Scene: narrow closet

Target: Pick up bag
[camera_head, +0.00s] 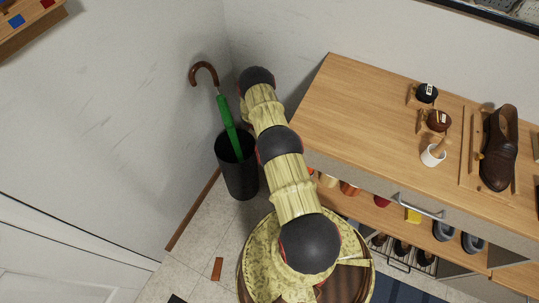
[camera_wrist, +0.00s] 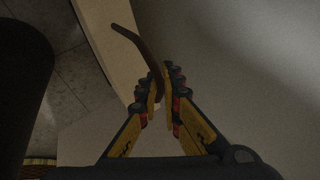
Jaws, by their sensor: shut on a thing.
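In the wrist view, my gripper (camera_wrist: 166,90) is closed on a thin, curved dark brown strip (camera_wrist: 137,42). The strip passes between the fingertips and sticks out towards the upper left. It looks like a strap or handle, but I cannot tell for sure that it belongs to the bag. No bag body shows clearly in either view. In the head view, my arm hides the gripper and whatever it holds.
A black umbrella stand (camera_head: 238,178) holds a green umbrella (camera_head: 229,120) in the corner, left of my arm. A wooden cabinet (camera_head: 345,105) on the right bears a brown shoe (camera_head: 498,150), a white cup (camera_head: 432,156) and brushes. Tiled floor (camera_head: 205,255) shows at lower left.

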